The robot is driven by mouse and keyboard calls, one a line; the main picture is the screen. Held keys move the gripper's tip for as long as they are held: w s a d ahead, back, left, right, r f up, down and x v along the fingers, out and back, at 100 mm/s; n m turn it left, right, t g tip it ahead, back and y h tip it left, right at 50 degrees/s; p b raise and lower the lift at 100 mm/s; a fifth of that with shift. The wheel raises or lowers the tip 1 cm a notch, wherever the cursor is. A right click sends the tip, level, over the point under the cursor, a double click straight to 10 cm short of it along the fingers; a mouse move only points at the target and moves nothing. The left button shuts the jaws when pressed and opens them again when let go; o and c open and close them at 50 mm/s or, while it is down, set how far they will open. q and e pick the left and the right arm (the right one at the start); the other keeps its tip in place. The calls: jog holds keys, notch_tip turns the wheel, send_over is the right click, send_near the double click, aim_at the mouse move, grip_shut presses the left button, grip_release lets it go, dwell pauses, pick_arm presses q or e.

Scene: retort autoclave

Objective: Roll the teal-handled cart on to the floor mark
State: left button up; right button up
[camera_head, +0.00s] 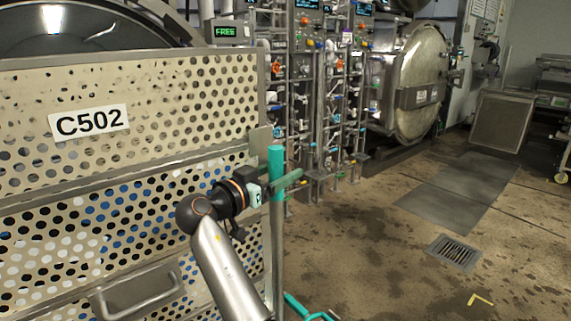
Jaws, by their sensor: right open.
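The cart (130,139) fills the left side, with cream perforated panels and a C502 label. A grey upright post at its right edge carries a teal handle grip (276,160) on top. My right gripper (279,186) is open at this post, just below the top of the grip. Its fingers look to be on either side of the post; whether they touch it cannot be told. More teal bars (298,307) show at the bottom edge, mostly cut off. A yellow corner of the floor mark (481,299) lies at the lower right. My left gripper is not in view.
A floor drain grate (453,251) and dark floor plates (458,190) lie right of the cart. Pipe racks and a round autoclave door (421,85) stand behind. Another wheeled unit (553,90) is at the far right. The brown floor between is clear.

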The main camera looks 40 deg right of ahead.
jog(key=shift+x, duration=0.95)
jog(key=shift+c, duration=0.2)
grip_shut()
dwell(0.6)
